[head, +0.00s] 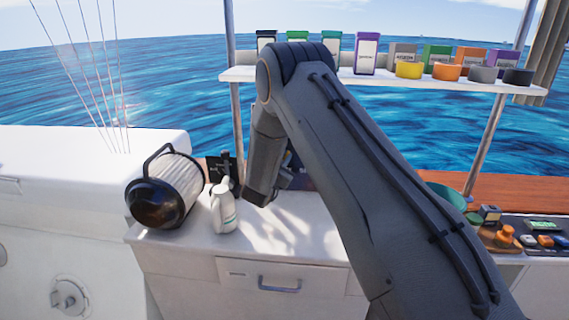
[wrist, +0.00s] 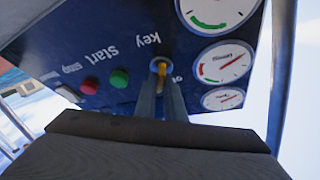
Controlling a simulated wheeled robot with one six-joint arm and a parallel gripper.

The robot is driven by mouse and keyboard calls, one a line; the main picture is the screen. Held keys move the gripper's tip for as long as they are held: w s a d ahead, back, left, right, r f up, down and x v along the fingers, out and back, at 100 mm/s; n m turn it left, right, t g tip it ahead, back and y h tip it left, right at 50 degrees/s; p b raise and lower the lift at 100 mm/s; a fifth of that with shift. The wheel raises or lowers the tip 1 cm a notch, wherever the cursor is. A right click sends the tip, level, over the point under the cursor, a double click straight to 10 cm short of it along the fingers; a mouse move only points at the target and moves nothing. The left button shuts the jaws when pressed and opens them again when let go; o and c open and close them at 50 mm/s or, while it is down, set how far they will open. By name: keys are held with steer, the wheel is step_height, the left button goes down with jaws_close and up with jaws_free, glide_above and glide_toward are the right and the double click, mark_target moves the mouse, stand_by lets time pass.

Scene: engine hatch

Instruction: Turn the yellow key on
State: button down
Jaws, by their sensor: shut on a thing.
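The yellow key (wrist: 161,73) sits in a round keyhole on a dark blue panel (wrist: 125,75), under the printed word "key", in the wrist view. My gripper (wrist: 160,88) is shut on the key, with one finger on each side of it. The key's far end is partly hidden between the fingers. In the head view my arm covers the panel almost fully, and the key does not show there.
A red button (wrist: 89,85) and a green button (wrist: 119,78) are beside the key. Round gauges (wrist: 225,62) line the panel's side. A shelf (head: 400,80) of boxes runs behind.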

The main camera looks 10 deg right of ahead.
steer(key=m+g+b, duration=0.1)
steer(key=m, duration=0.2)
steer(key=m+g+h+b, duration=0.1)
steer(key=m+b, duration=0.1)
steer(key=m, duration=0.2)
steer(key=shift+w+a+g+h, duration=0.1)
steer(key=shift+a+g+h, duration=0.05)
steer(key=shift+g+h, duration=0.2)
steer(key=shift+m, duration=0.3)
steer(key=c, duration=1.8)
jaws_free()
steer(key=shift+c, duration=0.2)
steer(key=shift+r, duration=0.1)
step_height(320, 180, up, 10)
steer(key=b, duration=0.2)
